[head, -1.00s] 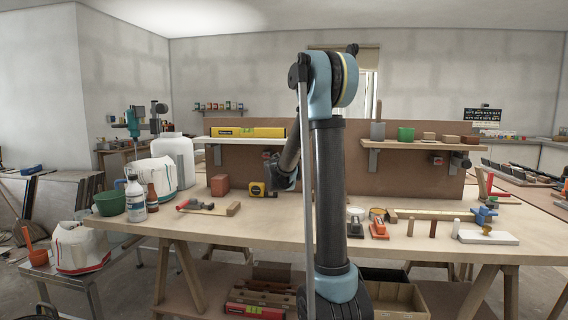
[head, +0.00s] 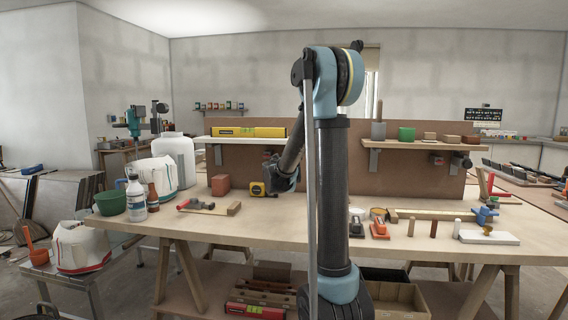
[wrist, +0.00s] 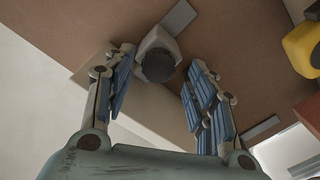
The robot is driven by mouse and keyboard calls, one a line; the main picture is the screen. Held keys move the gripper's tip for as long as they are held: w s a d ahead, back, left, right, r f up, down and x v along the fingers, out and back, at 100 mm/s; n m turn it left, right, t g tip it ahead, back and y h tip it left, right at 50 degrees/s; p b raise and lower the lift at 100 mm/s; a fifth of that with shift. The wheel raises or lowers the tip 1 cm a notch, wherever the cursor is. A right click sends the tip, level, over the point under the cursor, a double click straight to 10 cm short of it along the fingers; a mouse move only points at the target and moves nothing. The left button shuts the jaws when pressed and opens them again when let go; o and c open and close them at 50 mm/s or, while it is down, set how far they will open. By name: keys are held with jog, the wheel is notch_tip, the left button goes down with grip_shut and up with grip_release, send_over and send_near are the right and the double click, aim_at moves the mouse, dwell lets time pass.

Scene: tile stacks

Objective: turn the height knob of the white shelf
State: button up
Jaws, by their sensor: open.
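The white shelf (head: 240,141) is mounted on the brown back board at left of my arm, with a yellow spirit level (head: 249,132) lying on it. Its height knob (wrist: 158,66) is a dark round cap on a pale grey housing in the wrist view. My gripper (wrist: 158,58) is open, with one blue-padded finger on each side of the knob. A gap shows between the knob and the right finger; whether the left finger touches the housing I cannot tell. In the head view my wrist covers most of the space below the shelf's right end.
A second shelf (head: 420,144) with pots and blocks is to the right.

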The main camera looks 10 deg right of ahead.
jog(key=v, duration=0.9)
jog(key=shift+s, duration=0.15)
jog(key=s+d+f+m+g, duration=0.25)
jog(key=s+d+f, duration=0.2)
jog(key=s, duration=0.35)
jog(key=s+d+f+m+g, duration=0.1)
jog(key=s+d+f+g, duration=0.3)
jog(key=s, duration=0.4)
jog(key=s+a+f+g+y, duration=0.1)
jog(key=s+f+g+y, duration=0.1)
jog(key=s+f, duration=0.3)
jog(key=s+a+f+n+g+y, duration=0.1)
jog(key=s+f, duration=0.4)
jog(key=s, duration=0.9)
jog(key=s+a+f+g+y, duration=0.2)
jog(key=s+f+g, duration=0.3)
jog(key=s, duration=0.5)
jog(key=shift+a+f+y, duration=0.3)
jog(key=shift+a+f, duration=0.05)
jog(key=shift+f, duration=0.25)
jog(key=shift+g, duration=0.25)
